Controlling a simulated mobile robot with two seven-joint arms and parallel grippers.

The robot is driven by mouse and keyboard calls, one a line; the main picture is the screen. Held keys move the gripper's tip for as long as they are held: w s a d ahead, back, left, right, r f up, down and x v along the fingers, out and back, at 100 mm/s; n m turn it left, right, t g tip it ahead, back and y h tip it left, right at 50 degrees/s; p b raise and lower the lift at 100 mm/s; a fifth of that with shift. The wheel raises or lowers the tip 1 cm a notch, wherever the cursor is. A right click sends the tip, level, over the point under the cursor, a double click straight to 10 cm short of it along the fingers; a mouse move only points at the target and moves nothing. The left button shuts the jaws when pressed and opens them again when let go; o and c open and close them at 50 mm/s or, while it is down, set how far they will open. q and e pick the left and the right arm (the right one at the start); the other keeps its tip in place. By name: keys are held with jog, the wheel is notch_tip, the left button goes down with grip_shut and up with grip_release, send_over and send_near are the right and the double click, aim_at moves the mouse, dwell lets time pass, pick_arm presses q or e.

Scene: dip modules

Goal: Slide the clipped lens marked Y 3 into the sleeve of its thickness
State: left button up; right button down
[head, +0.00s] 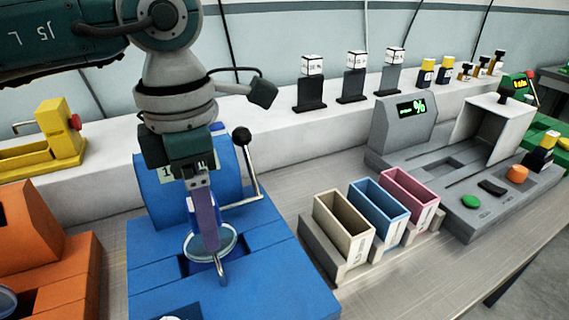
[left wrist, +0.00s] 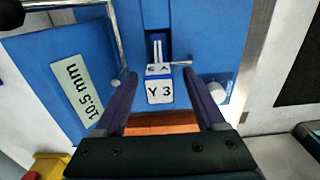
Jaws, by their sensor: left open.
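The clipped lens (head: 226,240) is a clear round disc standing in the blue thickness gauge (head: 150,270). Its white clip tag reads Y 3 in the left wrist view (left wrist: 160,91). My left gripper (head: 208,246) points down at the lens, open, with one finger on each side of the tag in the left wrist view (left wrist: 158,80). The gauge display (left wrist: 82,84) reads 10.5 mm. A beige sleeve (head: 336,233), a blue sleeve (head: 371,222) and a pink sleeve (head: 403,206) stand open-topped in a row; their labels are too small to read. My right gripper is out of view.
A black-knobbed lever (head: 247,165) rises beside the gauge. A grey meter (head: 405,125) showing % stands at the right. An orange station (head: 50,262) and a yellow device (head: 62,133) are at the left. Black stands with white tags (head: 355,80) line the back ledge.

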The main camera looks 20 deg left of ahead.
pick_arm(q)
grip_shut()
dwell(0.6)
dwell(0.3)
